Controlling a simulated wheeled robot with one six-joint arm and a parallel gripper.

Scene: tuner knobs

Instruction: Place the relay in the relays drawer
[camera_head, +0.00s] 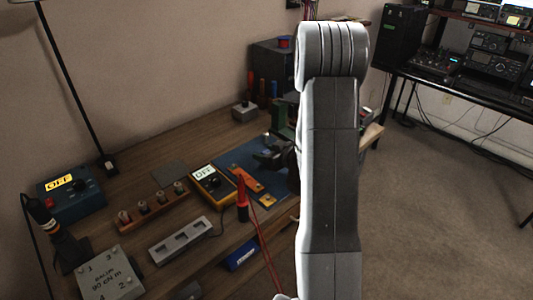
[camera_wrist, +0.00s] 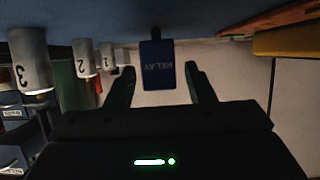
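The relay (camera_wrist: 157,68) is a small blue block with its name on its face, upside down in the wrist view. It stands against the blue surface at the top of that view. My gripper (camera_wrist: 159,66) is open, its two dark fingers on either side of the relay with a visible gap at each side.
Grey cylinders numbered 3 (camera_wrist: 32,60), 2 (camera_wrist: 85,58) and 1 stand left of the relay. On the workbench are a yellow meter (camera_head: 211,185), a grey slotted block (camera_head: 180,240), a wooden rack (camera_head: 152,208) and a red probe (camera_head: 242,198). Floor is open at right.

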